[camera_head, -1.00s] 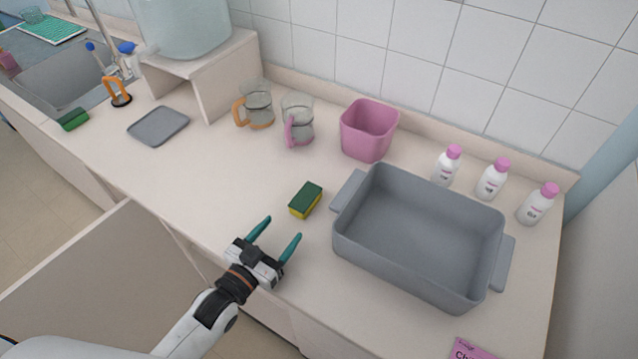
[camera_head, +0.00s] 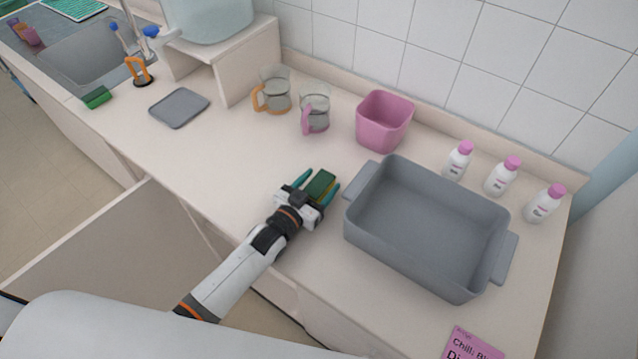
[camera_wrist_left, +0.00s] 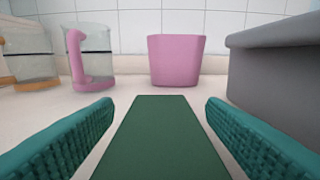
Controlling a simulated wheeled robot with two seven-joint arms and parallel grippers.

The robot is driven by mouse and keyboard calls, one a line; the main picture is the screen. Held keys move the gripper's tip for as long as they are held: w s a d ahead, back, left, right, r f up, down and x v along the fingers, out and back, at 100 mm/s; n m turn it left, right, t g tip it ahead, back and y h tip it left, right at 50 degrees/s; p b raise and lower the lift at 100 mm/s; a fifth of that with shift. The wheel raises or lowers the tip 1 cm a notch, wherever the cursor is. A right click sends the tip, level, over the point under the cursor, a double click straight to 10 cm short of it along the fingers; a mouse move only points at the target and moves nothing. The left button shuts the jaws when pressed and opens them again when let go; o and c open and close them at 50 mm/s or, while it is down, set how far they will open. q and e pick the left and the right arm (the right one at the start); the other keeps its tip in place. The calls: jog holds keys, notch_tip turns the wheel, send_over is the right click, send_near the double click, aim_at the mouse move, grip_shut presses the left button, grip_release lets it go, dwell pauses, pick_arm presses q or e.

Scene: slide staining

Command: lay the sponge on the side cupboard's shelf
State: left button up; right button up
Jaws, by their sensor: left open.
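The sponge (camera_head: 321,184), green on top and yellow below in the earlier head view, lies on the counter left of the grey tub. My left gripper (camera_head: 316,183) is open with its teal fingers on either side of the sponge. In the left wrist view the sponge's green top (camera_wrist_left: 160,135) lies between the two fingers (camera_wrist_left: 160,130), with a gap visible on each side. A cupboard door (camera_head: 110,245) stands open below the counter's front edge at the left; its shelf is hidden. My right gripper is not in view.
The grey tub (camera_head: 365,235) stands close right of the gripper. A pink bin (camera_head: 384,120) and two jugs (camera_head: 314,108) stand behind. A second green sponge (camera_head: 97,97) lies by the sink. A grey tray (camera_head: 179,108) lies left; the counter between is clear.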

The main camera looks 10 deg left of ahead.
pick_arm(q)
jog(key=shift+w+d, duration=0.15)
jog(key=shift+w, duration=0.05)
jog(key=c, duration=1)
jog(key=shift+c, duration=0.2)
